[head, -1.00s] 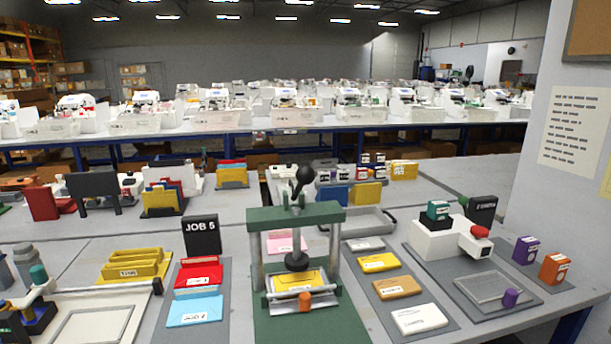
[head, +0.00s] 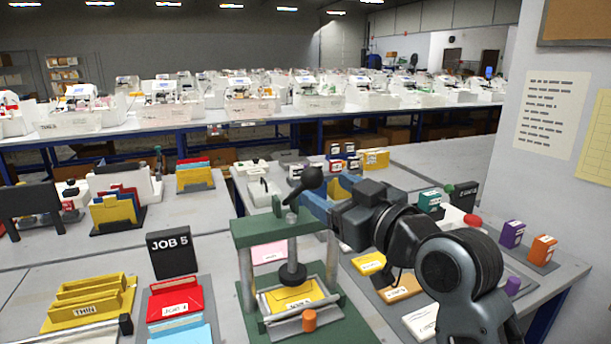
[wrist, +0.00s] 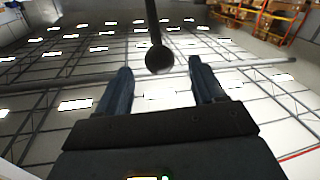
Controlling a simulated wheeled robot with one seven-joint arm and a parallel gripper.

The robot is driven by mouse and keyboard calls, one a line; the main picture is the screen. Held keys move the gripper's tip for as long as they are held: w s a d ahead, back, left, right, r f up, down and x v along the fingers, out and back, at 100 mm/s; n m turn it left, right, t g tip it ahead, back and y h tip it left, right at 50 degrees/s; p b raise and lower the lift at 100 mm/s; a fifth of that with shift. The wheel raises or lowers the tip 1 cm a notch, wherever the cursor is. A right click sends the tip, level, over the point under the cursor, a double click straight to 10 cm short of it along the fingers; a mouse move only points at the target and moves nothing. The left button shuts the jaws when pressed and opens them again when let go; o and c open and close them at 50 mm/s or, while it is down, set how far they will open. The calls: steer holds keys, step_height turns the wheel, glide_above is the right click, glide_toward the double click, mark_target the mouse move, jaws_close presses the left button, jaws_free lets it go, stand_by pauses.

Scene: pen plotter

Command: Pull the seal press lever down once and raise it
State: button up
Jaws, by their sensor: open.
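The seal press (head: 262,228) has a green frame, steel posts and a dark lever that ends in a black ball knob (head: 311,177). The lever is raised, with the knob above the top beam. A round black stamp head (head: 292,273) hangs over a yellow envelope (head: 290,296) on the press bed. My gripper (head: 308,200) is open, its blue fingers reaching in from the right close to the lever. In the wrist view the knob (wrist: 159,60) shows between the two fingertips (wrist: 160,66). I cannot tell whether they touch it. My arm hides things right of the press.
A JOB 5 sign (head: 171,254) and a red envelope (head: 173,303) on a tray stand left of the press. A yellow card (head: 369,263) and other cards lie to its right. Purple (head: 512,233) and orange (head: 543,249) boxes stand near the right table edge.

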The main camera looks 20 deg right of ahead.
mark_target(307, 177)
steer(key=shift+w+r, duration=0.15)
steer(key=shift+w, duration=0.2)
steer(key=shift+w+a+p, duration=0.25)
steer(key=shift+w+p, duration=0.05)
steer(key=shift+w, duration=0.85)
steer(key=shift+w+a+p, duration=0.2)
steer(key=shift+w+p, duration=0.1)
steer(key=shift+w, duration=0.9)
steer(key=shift+w+a+p, duration=0.25)
steer(key=shift+w+p, duration=0.05)
steer(key=shift+w, duration=0.85)
steer(key=shift+c, duration=0.4)
jaws_close()
